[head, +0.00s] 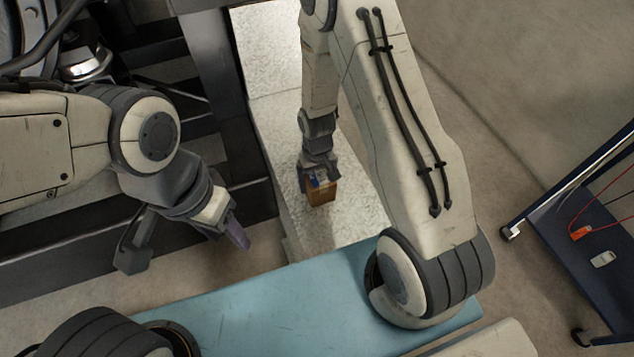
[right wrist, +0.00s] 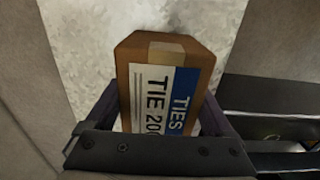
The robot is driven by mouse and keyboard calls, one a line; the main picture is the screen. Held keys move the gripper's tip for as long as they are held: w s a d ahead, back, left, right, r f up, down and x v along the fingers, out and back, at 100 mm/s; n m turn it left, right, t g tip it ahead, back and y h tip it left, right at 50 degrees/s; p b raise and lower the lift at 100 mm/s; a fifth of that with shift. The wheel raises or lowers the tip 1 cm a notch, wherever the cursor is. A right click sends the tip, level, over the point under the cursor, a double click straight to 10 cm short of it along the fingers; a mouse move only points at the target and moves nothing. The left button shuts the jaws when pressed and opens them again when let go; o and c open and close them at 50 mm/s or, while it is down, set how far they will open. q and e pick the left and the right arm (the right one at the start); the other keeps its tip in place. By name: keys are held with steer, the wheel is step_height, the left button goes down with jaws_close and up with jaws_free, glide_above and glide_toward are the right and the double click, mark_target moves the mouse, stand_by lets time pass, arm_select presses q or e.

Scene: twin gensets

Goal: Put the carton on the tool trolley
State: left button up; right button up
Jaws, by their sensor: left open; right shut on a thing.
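The carton (head: 321,193) is a small brown box. In the right wrist view the carton (right wrist: 160,75) shows tape on its top and a white and blue label reading "TIE 20" and "TIES". My right gripper (head: 318,177) is shut on it, with a finger on each side, above a pale speckled surface. I cannot tell whether the carton touches that surface. The tool trolley (head: 566,250) is dark blue with a metal rail, at the right edge of the head view and partly cut off. My left gripper (head: 184,243) is open and empty at the left, by the dark machine frame.
An orange object (head: 582,233) with a red lead and a small white object (head: 603,259) lie on the trolley. The pale speckled block (head: 290,150) stands beside the dark genset frame (head: 222,90). Bare concrete floor (head: 480,130) lies between the block and the trolley.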

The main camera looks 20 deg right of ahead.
steer(key=shift+f, duration=0.1)
steer(key=o, duration=1.3)
